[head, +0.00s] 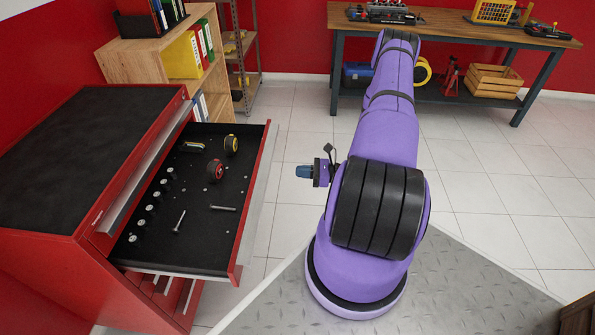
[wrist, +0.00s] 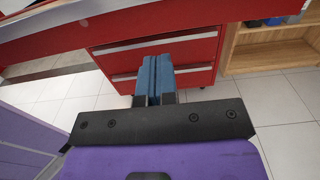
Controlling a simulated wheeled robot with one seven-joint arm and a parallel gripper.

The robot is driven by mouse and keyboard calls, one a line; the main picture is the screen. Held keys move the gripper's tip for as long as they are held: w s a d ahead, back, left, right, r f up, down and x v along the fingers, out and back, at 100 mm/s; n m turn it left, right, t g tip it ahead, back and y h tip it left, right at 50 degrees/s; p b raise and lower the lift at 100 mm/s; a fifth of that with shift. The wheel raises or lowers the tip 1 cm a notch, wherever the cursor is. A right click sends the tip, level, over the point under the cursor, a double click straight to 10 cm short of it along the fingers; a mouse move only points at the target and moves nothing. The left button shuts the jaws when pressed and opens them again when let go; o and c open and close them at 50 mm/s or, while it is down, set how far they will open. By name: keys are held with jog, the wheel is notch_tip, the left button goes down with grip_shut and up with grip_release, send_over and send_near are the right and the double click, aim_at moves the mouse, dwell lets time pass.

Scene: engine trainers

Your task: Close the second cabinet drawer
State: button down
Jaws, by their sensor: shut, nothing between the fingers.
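The red cabinet (head: 60,270) with a black top stands at the left in the head view. One drawer (head: 225,240), just below a closed top drawer (head: 140,178), is pulled far out to the right. Its black tray holds tools. My gripper (head: 304,171) has blue fingers pressed together and holds nothing. It is to the right of the open drawer's front, apart from it. In the wrist view the shut fingers (wrist: 153,72) point at closed lower drawers (wrist: 185,50) with silver handles. A red drawer edge (wrist: 90,33) crosses the top of that view.
A wooden shelf (head: 135,62) with binders stands behind the cabinet. A workbench (head: 450,27) with a wooden crate (head: 494,80) beneath is along the back wall. Tiled floor (head: 295,120) is free between the drawer and my arm. A metal plate (head: 470,290) lies at the front.

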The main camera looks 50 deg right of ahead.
aim_at(269, 169)
jog(key=x, duration=1.1)
jog(key=shift+w, duration=0.15)
jog(key=shift+w+a, duration=0.1)
jog(key=shift+a, duration=0.15)
